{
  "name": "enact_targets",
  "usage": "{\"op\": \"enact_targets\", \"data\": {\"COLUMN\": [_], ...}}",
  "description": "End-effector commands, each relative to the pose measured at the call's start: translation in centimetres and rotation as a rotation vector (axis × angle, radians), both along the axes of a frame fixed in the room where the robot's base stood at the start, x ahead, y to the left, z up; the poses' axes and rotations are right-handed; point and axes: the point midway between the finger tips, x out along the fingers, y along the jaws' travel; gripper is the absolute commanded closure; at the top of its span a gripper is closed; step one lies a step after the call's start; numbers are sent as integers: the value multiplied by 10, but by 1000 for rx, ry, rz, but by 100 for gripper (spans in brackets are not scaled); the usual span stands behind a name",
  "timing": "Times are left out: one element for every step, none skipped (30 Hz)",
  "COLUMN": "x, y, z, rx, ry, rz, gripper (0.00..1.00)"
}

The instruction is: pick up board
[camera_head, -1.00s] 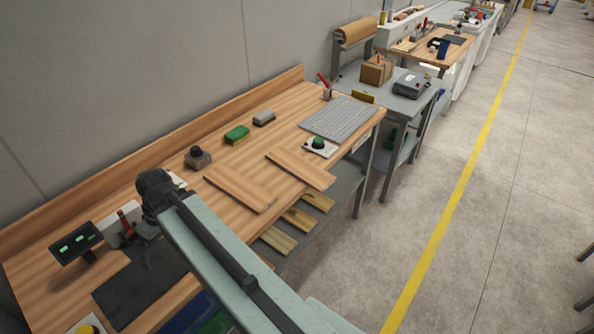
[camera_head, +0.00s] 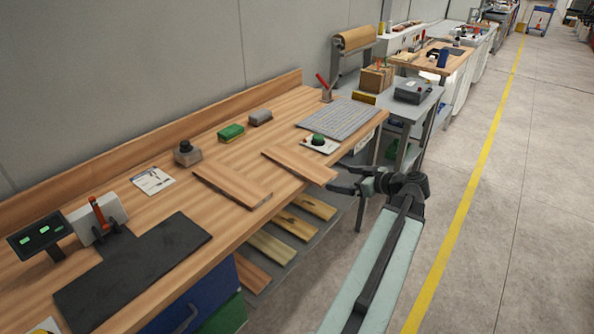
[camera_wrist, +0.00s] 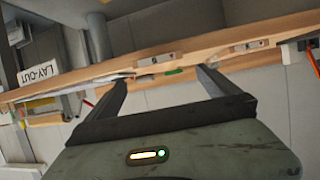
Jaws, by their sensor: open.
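Two flat wooden boards lie on the workbench top: a right board (camera_head: 299,165) whose near end reaches the bench's front edge, and a left board (camera_head: 232,187). My gripper (camera_head: 337,178) is at the front edge, its fingers pointing left toward the near end of the right board. My gripper is open. In the wrist view, its two fingers (camera_wrist: 160,85) are spread with the bench edge beyond them, and nothing shows held between them. I cannot tell whether the fingers are level with the board or touching it.
Several boards (camera_head: 293,223) lie on a shelf below the workbench top (camera_head: 215,150). A green-knobbed button (camera_head: 319,142), grey grid mat (camera_head: 338,117), green block (camera_head: 231,132) and dark mat (camera_head: 135,270) are on top. Open floor (camera_head: 490,250) lies to the right.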

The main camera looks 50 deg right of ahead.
Motion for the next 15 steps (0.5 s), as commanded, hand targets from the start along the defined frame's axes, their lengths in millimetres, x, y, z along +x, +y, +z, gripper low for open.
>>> {"op": "enact_targets", "data": {"x": [0,1,3,6,9,14,18,22,24,25,25,26,28,30,35], "y": [0,0,0,-1,-1,-2,-2,-2,-3,-3,-3,-3,-3,-4,-4], "z": [0,0,-1,-3,-5,-8,-9,-11,-11,-11,-10,-11,-12,-13,-16], "rx": [0,0,0,-1,0,0,0,0,1,0,1,2,1,1,2], "ry": [-1,-1,0,0,0,1,1,1,1,1,1,2,2,2,2], "rz": [-1,0,1,1,2,2,3,3,2,1,1,1,2,2,4], "gripper": [0,0,0,0,0,0,0,0,0,0,0,0,0,0,0]}}
